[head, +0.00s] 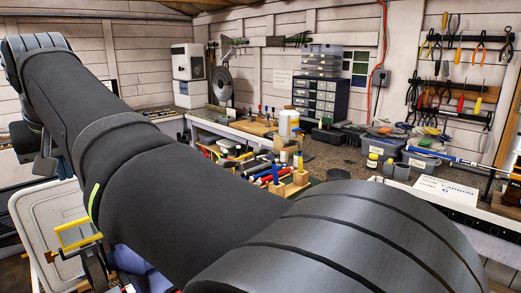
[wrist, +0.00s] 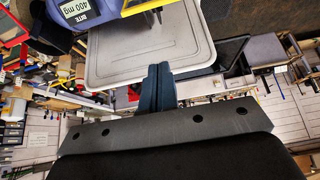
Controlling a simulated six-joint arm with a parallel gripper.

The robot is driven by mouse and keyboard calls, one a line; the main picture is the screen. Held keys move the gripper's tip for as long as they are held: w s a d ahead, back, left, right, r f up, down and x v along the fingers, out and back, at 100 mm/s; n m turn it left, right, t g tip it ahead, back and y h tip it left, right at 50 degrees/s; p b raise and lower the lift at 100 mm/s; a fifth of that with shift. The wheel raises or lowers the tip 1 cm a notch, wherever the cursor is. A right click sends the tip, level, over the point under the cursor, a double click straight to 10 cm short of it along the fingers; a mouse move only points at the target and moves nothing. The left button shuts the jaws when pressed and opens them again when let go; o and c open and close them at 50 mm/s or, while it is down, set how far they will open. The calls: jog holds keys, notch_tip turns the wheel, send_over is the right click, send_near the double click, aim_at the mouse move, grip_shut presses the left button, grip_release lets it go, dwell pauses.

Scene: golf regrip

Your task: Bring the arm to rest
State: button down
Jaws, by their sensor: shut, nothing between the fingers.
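My arm stretches across the head view from the lower right to the upper left, dark grey and raised in front of the workbench. In the wrist view my gripper (wrist: 157,70) shows as two dark blue fingers pressed together, with nothing between them. Past the fingertips in that view is a pale grey tray or lid (wrist: 205,42). I cannot tell how far it is from the fingertips. In the head view the gripper end is mostly hidden behind my arm at the left.
A workbench (head: 330,158) runs along the back wall with drawers (head: 320,98), bins and tools. A golf club shaft with a blue band (head: 448,157) lies at the right. A yellow-framed item (head: 77,235) stands by the pale tray (head: 40,215) at the lower left.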

jog(key=x, duration=1)
jog(key=s+d, duration=0.3)
jog(key=shift+s+d+f, duration=0.1)
jog(key=shift+s+d, duration=0.1)
jog(key=shift+w+a, duration=0.7)
jog(key=shift+g+h, duration=0.4)
notch_tip(320, 180, up, 9)
jog(key=shift+a, duration=0.1)
